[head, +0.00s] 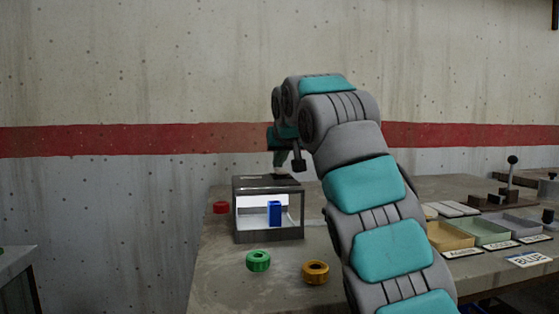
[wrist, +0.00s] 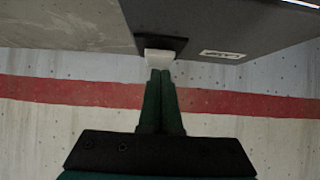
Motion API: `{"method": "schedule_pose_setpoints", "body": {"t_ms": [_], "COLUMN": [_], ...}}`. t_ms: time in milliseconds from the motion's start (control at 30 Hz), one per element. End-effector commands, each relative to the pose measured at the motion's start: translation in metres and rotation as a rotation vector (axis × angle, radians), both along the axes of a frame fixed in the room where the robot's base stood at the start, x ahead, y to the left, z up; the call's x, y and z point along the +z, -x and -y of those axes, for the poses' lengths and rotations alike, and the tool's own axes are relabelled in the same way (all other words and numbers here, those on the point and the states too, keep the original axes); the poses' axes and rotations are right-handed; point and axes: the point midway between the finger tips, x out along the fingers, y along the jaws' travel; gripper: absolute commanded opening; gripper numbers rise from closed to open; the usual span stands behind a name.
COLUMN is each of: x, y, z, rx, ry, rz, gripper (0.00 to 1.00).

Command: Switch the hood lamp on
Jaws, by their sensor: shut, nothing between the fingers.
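The hood (head: 268,238) is a dark-framed box on the table, with a blue block (head: 274,213) inside. Its interior looks bright white; I cannot tell whether that is lamp light. My gripper (head: 281,160) is just above the hood's top, toward its back. In the wrist view, my gripper (wrist: 160,73) has its dark green fingers together and empty. Their tips are at a white switch piece (wrist: 159,56) in a black mount on the edge of the dark grey hood panel (wrist: 230,25). They touch it or nearly so; I cannot tell which.
A red ring-like piece (head: 221,207) lies left of the hood. A green one (head: 258,261) and an orange one (head: 315,272) lie in front. Shallow trays (head: 490,231) with labels stand at the right, near a lever fixture (head: 511,178). A concrete wall (head: 150,80) is behind.

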Motion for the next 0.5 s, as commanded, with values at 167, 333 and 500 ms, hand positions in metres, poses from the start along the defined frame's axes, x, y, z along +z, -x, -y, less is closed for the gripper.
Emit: {"method": "schedule_pose_setpoints", "body": {"t_ms": [167,333,500], "x": [-0.0019,-0.002,-0.003], "y": [-0.0013,0.0,0.0056], "z": [0.0004,0.0003,0.0018], "rx": [-0.001,-0.001,-0.001], "ry": [0.001,0.001,0.0], "rz": [-0.003,-0.002,-0.001], "gripper": [0.0,0.0,0.0]}}
